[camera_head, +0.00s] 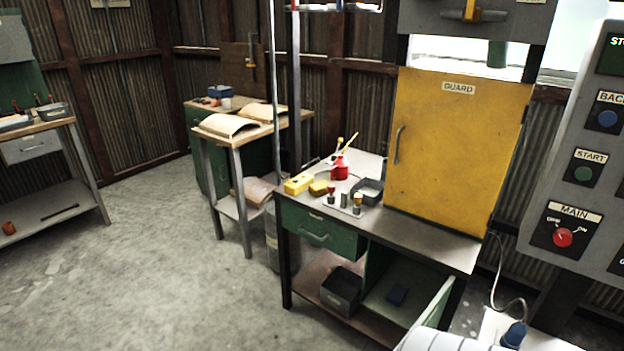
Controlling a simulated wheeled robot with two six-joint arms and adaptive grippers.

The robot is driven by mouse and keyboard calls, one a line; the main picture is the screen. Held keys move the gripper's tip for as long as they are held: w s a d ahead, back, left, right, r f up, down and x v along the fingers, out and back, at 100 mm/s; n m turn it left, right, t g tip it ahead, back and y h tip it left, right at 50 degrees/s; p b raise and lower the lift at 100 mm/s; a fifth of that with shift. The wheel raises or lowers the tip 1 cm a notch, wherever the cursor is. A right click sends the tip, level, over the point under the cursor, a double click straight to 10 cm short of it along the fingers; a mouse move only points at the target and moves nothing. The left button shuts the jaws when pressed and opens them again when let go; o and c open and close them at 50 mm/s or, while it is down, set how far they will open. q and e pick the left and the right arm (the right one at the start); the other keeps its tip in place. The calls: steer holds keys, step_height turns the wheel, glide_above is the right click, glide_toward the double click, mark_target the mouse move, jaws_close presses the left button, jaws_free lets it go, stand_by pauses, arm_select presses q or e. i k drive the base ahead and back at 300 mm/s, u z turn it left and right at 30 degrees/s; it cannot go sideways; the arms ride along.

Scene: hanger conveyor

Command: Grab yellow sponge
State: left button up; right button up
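A small dull-yellow block (319,188) that looks like the sponge lies on the metal top of the green workbench (425,240). Just left of it is a longer, brighter yellow block (298,184) with a dark mark on its side, near the bench's left edge. I cannot tell for certain which of the two is the sponge. Neither of my grippers shows in this view, and nothing touches the yellow blocks.
A red oil can (340,168), a grey tray (369,191) and small bottles (357,203) stand close to the yellow blocks. A yellow guard door (455,145) rises behind the bench top. A control panel (590,160) is at right. Open floor (150,270) lies left.

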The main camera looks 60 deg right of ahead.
mark_target(320, 188)
steer(key=z, duration=0.35)
steer(key=i, duration=1.05)
steer(key=z, duration=1.5)
steer(key=i, duration=1)
steer(key=z, duration=1)
steer(key=i, duration=0.2)
steer(key=z, duration=0.1)
